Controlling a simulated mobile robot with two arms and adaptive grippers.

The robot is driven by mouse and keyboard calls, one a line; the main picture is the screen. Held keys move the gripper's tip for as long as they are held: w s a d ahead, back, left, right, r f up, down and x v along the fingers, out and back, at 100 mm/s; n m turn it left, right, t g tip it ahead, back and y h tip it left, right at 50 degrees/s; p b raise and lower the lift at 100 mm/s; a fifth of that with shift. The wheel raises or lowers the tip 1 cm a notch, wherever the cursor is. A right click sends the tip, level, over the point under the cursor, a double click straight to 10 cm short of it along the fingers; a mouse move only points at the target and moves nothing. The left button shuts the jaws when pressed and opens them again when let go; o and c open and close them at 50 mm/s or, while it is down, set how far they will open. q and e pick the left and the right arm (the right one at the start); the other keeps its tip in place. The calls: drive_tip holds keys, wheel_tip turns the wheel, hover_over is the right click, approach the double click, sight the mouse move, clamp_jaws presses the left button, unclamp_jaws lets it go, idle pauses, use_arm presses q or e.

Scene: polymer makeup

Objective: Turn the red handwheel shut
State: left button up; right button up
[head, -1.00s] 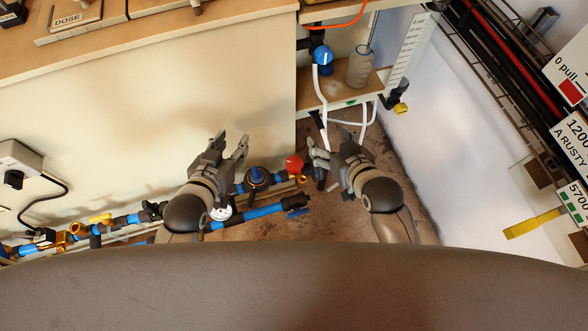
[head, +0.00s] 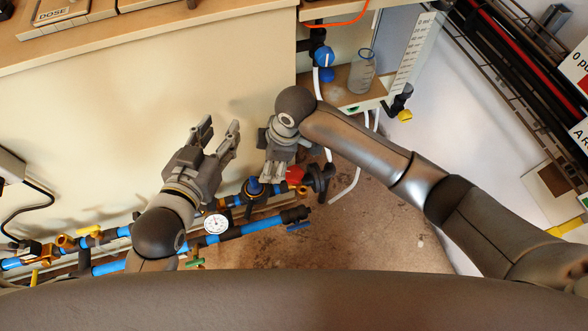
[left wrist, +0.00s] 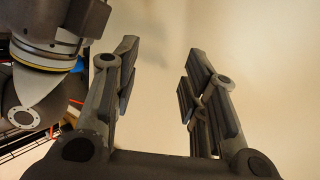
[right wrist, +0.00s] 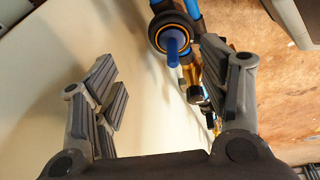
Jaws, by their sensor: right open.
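The red handwheel (head: 294,175) shows in the head view on the pipework low by the cabinet's corner; it is small there. My right gripper (head: 272,178) points down just left of the handwheel; I cannot tell whether they touch. Its fingers stand apart and empty in the right wrist view (right wrist: 158,68), where a blue-handled round fitting (right wrist: 173,42) shows by the right finger and I see no red. My left gripper (head: 220,126) is open and empty before the cream panel, left of my right gripper. It is also open in the left wrist view (left wrist: 162,55).
Blue pipes (head: 245,231) with a round gauge (head: 216,223) and small valves run along the panel's foot. A blue knob (head: 254,186) stands left of the handwheel. A shelf above holds a glass bottle (head: 362,72). White hoses hang near my right arm. Brown floor lies open at the right.

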drive_tip(key=w+d+n+h, duration=0.1)
drive_tip(key=w+d+h, duration=0.2)
drive_tip(key=d, duration=0.2)
drive_tip(key=b, duration=0.2)
hover_over(294, 172)
drive_tip(key=shift+g, duration=0.4)
wheel_tip(294, 172, down, 5)
drive_tip(key=shift+f, duration=0.15)
wheel_tip(294, 172, down, 5)
drive_tip(key=shift+r+b, duration=0.1)
drive_tip(key=shift+b, duration=1.05)
use_arm(q)
drive_tip(key=s+r+t+h, duration=0.2)
drive_tip(key=r+t, duration=0.3)
drive_tip(key=r, duration=0.4)
drive_tip(key=s+d+r+t+h, duration=0.1)
drive_tip(key=s+r+t+h, duration=0.1)
drive_tip(key=r+t, duration=0.4)
drive_tip(key=shift+d+r, duration=0.25)
drive_tip(key=shift+r, duration=1.1)
